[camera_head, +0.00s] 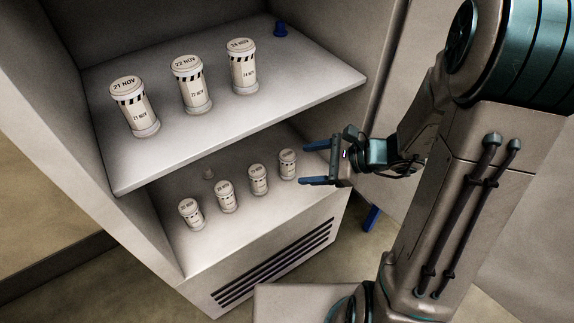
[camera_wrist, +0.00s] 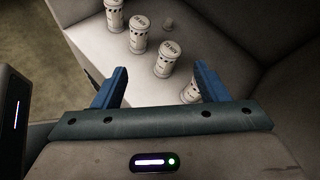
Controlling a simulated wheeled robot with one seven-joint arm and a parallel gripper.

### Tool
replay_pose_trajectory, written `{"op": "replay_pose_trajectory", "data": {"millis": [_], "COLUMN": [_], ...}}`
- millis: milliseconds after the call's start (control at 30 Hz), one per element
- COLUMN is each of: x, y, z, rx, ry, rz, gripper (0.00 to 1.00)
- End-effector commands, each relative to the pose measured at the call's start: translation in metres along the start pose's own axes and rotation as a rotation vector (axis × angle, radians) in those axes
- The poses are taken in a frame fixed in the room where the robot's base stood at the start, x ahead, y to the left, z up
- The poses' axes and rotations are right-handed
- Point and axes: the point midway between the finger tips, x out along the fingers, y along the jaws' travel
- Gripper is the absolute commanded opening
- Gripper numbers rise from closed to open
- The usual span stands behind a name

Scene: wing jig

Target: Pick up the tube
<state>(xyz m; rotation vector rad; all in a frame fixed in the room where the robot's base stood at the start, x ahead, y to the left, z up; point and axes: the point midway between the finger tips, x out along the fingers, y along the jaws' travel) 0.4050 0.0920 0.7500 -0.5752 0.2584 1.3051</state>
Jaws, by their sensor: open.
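Several small white lidded tubes with dark-striped bands stand upright in a row on the lower shelf. The rightmost tube (camera_head: 287,164) is closest to my gripper (camera_head: 303,164), which is open and empty just right of it. The other lower tubes are the second from right (camera_head: 258,180), the third (camera_head: 225,197) and the leftmost (camera_head: 191,214).
The upper shelf (camera_head: 205,130) holds three larger tubes marked 21 NOV (camera_head: 134,108), 22 NOV (camera_head: 191,85) and 24 NOV (camera_head: 242,68), plus a blue piece (camera_head: 280,29). A small pale knob (camera_head: 209,174) stands behind the lower row. The cabinet's left wall (camera_head: 75,130) bounds the shelves.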

Motion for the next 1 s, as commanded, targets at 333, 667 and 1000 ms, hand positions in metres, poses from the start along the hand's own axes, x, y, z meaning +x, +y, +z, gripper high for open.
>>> {"op": "replay_pose_trajectory", "data": {"millis": [333,667,1000], "x": [0.030,0.076,0.110], "y": [-0.036,-0.055,-0.069], "z": [-0.110,-0.116,-0.115], "rx": [0.427,0.450,0.450], "ry": [-0.068,-0.072,-0.071], "rz": [-0.317,-0.337,-0.340], "gripper": [0.67,0.67,0.67]}}
